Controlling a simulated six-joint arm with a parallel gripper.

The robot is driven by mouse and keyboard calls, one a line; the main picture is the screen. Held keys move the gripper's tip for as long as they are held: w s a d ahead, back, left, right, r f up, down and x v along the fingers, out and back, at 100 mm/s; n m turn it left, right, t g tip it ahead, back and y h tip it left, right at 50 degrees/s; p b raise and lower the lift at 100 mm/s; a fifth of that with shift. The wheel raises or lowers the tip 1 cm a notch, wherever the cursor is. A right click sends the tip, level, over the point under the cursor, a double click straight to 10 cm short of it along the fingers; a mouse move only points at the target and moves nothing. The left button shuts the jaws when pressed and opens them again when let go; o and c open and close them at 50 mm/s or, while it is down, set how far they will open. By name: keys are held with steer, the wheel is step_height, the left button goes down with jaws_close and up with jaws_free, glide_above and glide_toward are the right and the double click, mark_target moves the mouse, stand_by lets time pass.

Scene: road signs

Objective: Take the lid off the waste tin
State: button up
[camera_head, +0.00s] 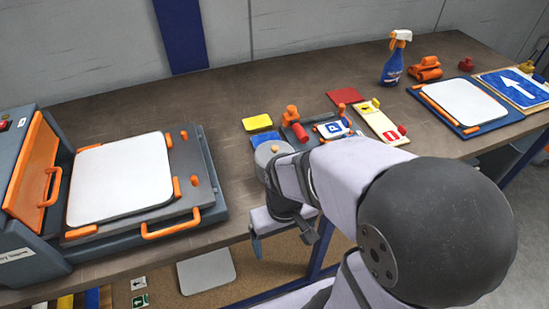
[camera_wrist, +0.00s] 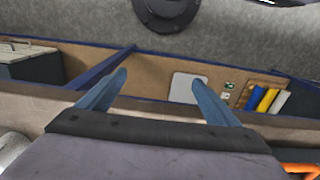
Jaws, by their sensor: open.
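A grey round top with a small orange knob (camera_head: 272,149) shows just behind my wrist in the head view. It looks like the lid of the waste tin, seated in place, but my arm hides much of what is below it. My gripper (camera_wrist: 160,82) is open and empty in the wrist view, with its two blue fingers apart. In the head view one blue finger (camera_head: 256,246) hangs at the table's front edge, nearer the camera than the grey top. The tin does not show clearly in the wrist view.
An orange-handled press (camera_head: 30,190) with a white plate (camera_head: 120,178) fills the left of the table (camera_head: 235,95). Sign pieces and a holder (camera_head: 332,129) lie beyond my arm. A blue spray bottle (camera_head: 394,62) stands at the back right. Bare table lies behind the press.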

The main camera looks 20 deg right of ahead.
mark_target(275, 147)
steer(key=shift+o, duration=0.3)
steer(key=shift+r, duration=0.1)
steer(key=w+d+r+p, duration=0.2)
steer(key=w+r+p, duration=0.2)
steer(key=w, duration=0.2)
steer(key=w+d+r+m+p, duration=0.1)
steer(key=w+d+r+p, duration=0.1)
steer(key=w+r+p, duration=0.2)
steer(key=w+d+r+m+p, duration=0.1)
steer(key=w+r+p, duration=0.2)
steer(key=w, duration=0.5)
steer(key=shift+w+d+r+p, duration=0.1)
steer(key=shift+d+r+p, duration=0.3)
steer(key=shift+p, duration=0.25)
steer(key=shift+m+t, duration=0.4)
steer(key=shift+m, duration=0.2)
steer(key=w+r, duration=0.4)
steer(key=shift+d, duration=0.25)
steer(key=shift+s+r+m+g, duration=0.4)
steer(key=shift+s+r+m, duration=0.1)
steer(key=shift+s+r, duration=0.1)
steer(key=shift+s+a, duration=0.1)
steer(key=shift+f+p, duration=0.35)
steer(key=shift+f, duration=0.45)
steer(key=shift+f+p, duration=1.3)
steer(key=shift+f, duration=1.6)
